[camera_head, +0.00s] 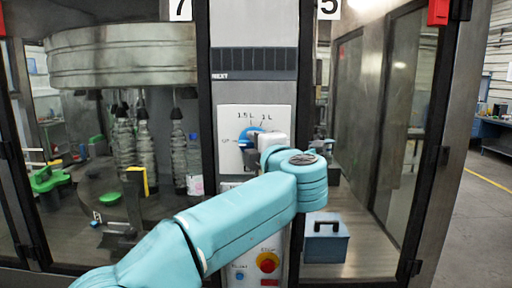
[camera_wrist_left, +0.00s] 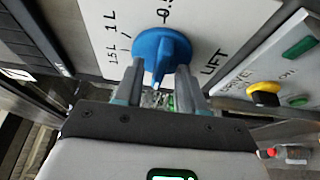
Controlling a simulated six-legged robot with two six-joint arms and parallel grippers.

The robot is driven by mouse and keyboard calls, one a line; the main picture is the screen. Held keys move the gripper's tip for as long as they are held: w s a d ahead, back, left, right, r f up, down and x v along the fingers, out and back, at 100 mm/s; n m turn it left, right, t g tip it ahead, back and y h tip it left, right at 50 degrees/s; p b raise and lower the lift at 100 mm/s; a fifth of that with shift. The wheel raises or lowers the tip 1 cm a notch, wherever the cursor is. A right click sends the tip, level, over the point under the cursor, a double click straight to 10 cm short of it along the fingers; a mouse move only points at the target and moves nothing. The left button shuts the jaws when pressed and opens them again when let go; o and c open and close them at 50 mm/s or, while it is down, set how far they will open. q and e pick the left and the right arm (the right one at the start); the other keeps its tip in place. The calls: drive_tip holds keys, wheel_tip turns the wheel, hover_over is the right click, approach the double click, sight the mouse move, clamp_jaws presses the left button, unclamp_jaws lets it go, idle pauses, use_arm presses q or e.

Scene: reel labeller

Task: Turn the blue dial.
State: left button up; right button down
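The blue dial (camera_head: 250,134) is on a white panel (camera_head: 228,118) on the machine's central column, partly hidden by my left gripper (camera_head: 256,152) in the head view. In the left wrist view the round blue dial (camera_wrist_left: 160,44) has a raised ridge whose narrow end points down between my fingers. Marks reading 1.5 L, 1 L, 0.5 and LIFT surround it. My left gripper (camera_wrist_left: 160,74) has its two fingers apart, one on each side of the ridge, with a visible gap. I cannot tell whether either fingertip touches the dial. My right gripper is not in view.
The wrist view shows a black-and-yellow drive knob (camera_wrist_left: 264,92) and a green button (camera_wrist_left: 298,47). Glass doors flank the column; a blue box (camera_head: 326,244) stands at right.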

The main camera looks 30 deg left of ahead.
use_arm(q)
drive_tip(key=b+v, duration=0.4)
drive_tip(key=v, duration=1.2)
drive_tip(key=shift+d, duration=0.2)
drive_tip(key=shift+s+r, duration=0.1)
